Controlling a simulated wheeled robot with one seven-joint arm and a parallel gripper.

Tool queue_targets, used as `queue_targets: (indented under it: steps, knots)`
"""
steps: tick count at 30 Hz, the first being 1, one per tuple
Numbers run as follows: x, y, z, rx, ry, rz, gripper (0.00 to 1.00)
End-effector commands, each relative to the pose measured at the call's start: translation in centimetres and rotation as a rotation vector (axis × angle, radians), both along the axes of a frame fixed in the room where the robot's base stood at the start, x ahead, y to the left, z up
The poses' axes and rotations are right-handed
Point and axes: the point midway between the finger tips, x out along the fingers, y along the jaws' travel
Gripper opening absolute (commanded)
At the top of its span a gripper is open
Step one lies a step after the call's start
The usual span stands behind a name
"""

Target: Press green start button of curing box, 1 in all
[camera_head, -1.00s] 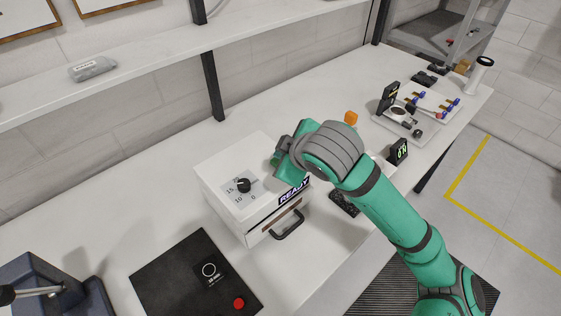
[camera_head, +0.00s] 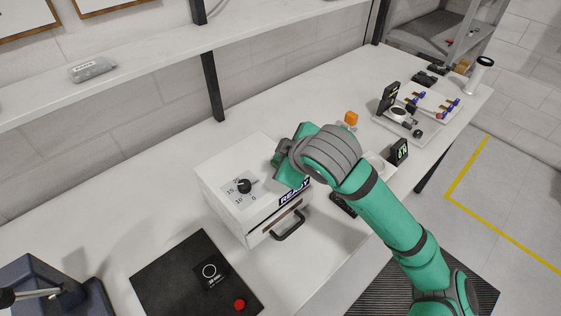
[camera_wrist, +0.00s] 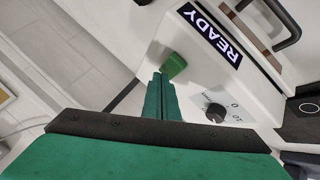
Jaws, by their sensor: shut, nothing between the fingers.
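The curing box (camera_head: 228,208) is a white box on the bench with a dial (camera_head: 244,186) on top, a READY display and a dark front handle. In the wrist view the green start button (camera_wrist: 173,66) stands on the box top (camera_wrist: 192,82) near the READY display (camera_wrist: 211,33). My gripper (camera_wrist: 158,78) is shut and empty, its green fingertips right beside the button in the picture. Whether they touch it I cannot tell. In the head view my wrist and arm cover the right part of the box top, hiding most of the gripper.
A black mat (camera_head: 178,284) with a round-marked pad and a red button (camera_head: 239,304) lies in front left of the box. A shelf runs above the bench.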

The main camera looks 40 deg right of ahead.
Motion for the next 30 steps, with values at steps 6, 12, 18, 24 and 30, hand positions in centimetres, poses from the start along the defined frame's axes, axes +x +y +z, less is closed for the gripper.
queue_targets:
  steps: [6,12,18,24,30]
  knots:
    - [0.10,0.16,0.01,0.000,0.000,0.004,0.00]
    - [0.13,0.21,-0.12,0.000,0.000,0.004,0.00]
    - [-0.03,-0.04,-0.34,0.000,0.000,0.000,0.00]
    - [-0.10,-0.16,-0.54,0.000,0.000,-0.002,0.00]
    - [-0.11,-0.17,-0.74,0.000,0.001,-0.003,0.00]
